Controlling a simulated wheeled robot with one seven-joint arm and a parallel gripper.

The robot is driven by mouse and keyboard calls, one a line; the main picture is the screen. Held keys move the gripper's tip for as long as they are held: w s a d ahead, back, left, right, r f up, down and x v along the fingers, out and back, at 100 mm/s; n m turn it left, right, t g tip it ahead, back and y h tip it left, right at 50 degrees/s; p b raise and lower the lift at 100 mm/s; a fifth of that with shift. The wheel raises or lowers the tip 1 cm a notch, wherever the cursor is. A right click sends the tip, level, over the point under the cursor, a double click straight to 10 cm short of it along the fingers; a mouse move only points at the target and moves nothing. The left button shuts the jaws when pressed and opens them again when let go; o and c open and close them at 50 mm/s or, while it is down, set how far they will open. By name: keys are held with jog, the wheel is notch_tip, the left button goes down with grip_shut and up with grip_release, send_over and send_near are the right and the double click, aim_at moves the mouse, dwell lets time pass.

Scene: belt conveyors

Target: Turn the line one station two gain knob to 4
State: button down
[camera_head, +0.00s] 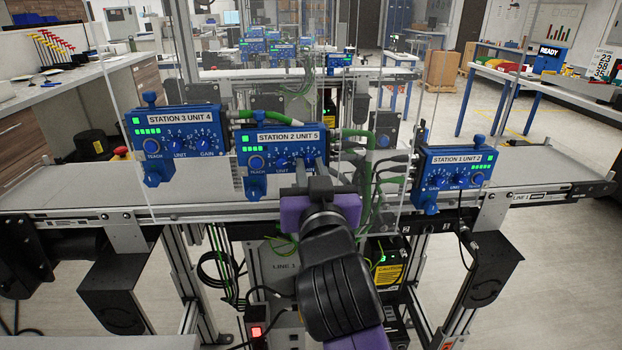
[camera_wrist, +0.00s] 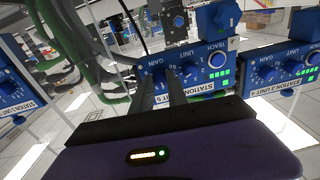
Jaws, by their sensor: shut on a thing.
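The blue Station 2 Unit 5 box (camera_head: 258,162) stands at the middle of the line in the head view. It also shows turned upside down in the wrist view (camera_wrist: 232,72). Its gain knob (camera_wrist: 159,73) is the one at the label's right end, beside the unit knob (camera_head: 281,163). My gripper (camera_head: 313,168) reaches the box from the front, and its fingers hide the gain knob in the head view. In the wrist view my gripper (camera_wrist: 162,80) is shut with one finger on each side of the gain knob. The knob's pointer cannot be read.
The Station 3 Unit 4 box (camera_head: 178,119) is to the left and the Station 1 Unit 2 box (camera_head: 455,160) to the right. Green cables (camera_head: 357,134) run close to the right of my gripper. The conveyor belt (camera_head: 80,195) passes behind the boxes.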

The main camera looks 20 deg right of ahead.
jog(key=shift+m+b, duration=0.45)
jog(key=shift+m, duration=0.35)
jog(key=c, duration=1.3)
grip_release()
jog(key=v, duration=0.7)
jog(key=shift+s+a+b, duration=0.15)
jog(key=shift+s+b, duration=0.25)
